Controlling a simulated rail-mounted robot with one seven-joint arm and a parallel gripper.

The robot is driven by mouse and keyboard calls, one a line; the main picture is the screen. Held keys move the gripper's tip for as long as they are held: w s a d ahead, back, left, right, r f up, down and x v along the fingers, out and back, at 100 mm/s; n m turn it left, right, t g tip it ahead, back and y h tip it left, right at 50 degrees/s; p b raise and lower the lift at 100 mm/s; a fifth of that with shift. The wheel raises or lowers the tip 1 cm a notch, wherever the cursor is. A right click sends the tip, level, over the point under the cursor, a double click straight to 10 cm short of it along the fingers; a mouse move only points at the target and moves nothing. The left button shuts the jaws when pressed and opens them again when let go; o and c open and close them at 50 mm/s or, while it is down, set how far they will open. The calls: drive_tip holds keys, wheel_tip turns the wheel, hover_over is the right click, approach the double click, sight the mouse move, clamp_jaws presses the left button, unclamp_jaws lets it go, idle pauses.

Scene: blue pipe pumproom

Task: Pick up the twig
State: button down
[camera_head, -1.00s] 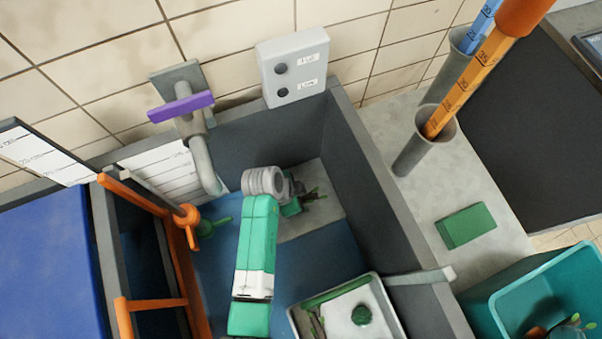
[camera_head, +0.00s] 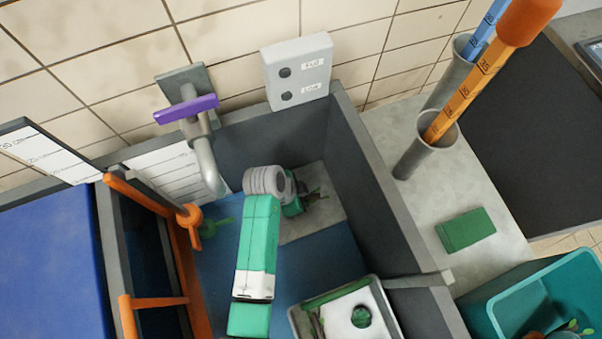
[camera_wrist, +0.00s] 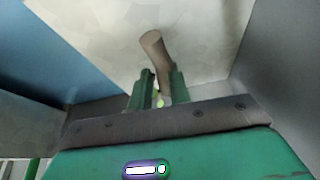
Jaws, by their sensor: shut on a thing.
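The twig is a brown stick; in the wrist view the twig (camera_wrist: 155,52) stands between the two green fingers of my gripper (camera_wrist: 158,92), its thick end pointing away from the gripper. My gripper is shut on it, and a bit of green shows between the fingers. In the head view my gripper (camera_head: 295,205) is down inside the grey sink, over the pale patch of its floor at the back right corner. Dark twig ends with green leaves (camera_head: 315,194) show just right of it. My wrist hides part of the twig there.
The sink's grey wall (camera_head: 375,180) rises close to the right. A tap (camera_head: 207,165) hangs at the back left. An orange rack (camera_head: 178,260) stands left; a teal bin (camera_head: 490,310) is outside right.

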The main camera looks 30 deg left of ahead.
drive_tip(key=r, duration=0.1)
drive_tip(key=r+p, duration=0.1)
drive_tip(key=shift+s+d+r, duration=0.1)
drive_tip(key=shift+s+r, duration=0.2)
drive_tip(key=s+d+p, duration=0.1)
drive_tip(key=s+p, duration=0.1)
drive_tip(key=s, duration=0.5)
drive_tip(key=s+d+r+p, duration=0.1)
drive_tip(key=s+p, duration=0.2)
drive_tip(key=s, duration=0.5)
drive_tip(key=shift+d, duration=0.4)
